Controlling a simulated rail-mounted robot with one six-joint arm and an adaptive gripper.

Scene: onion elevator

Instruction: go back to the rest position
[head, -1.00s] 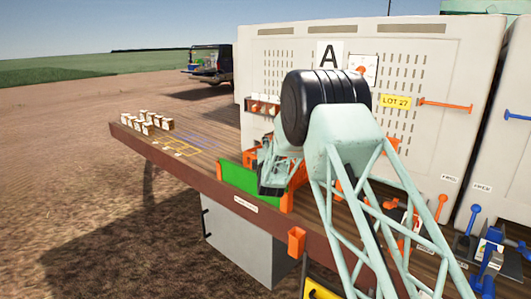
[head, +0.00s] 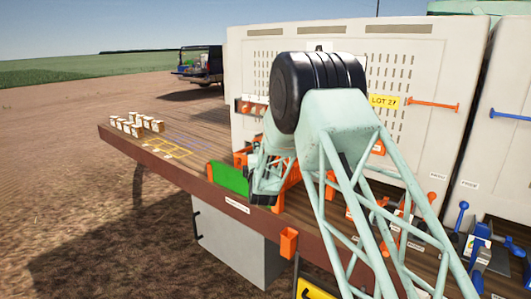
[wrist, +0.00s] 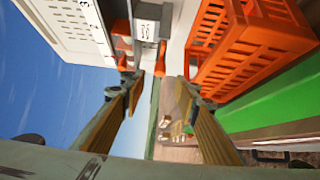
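My gripper (wrist: 160,82) is open in the wrist view, its two fingers apart with nothing between them. In the head view my gripper (head: 264,188) hangs at the front edge of the wooden deck (head: 190,155), next to a green panel (head: 228,178). It is partly hidden there by my own arm. An orange slotted crate (wrist: 250,45) is close beside the right finger in the wrist view, and orange parts of it show behind my arm in the head view.
Small white-topped boxes (head: 137,123) stand at the deck's far left. A pale slotted wall (head: 400,65) with a LOT 27 label (head: 384,101) rises behind my arm. Orange and blue levers (head: 462,213) stand at the right. An orange holder (head: 289,241) hangs off the deck's front edge.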

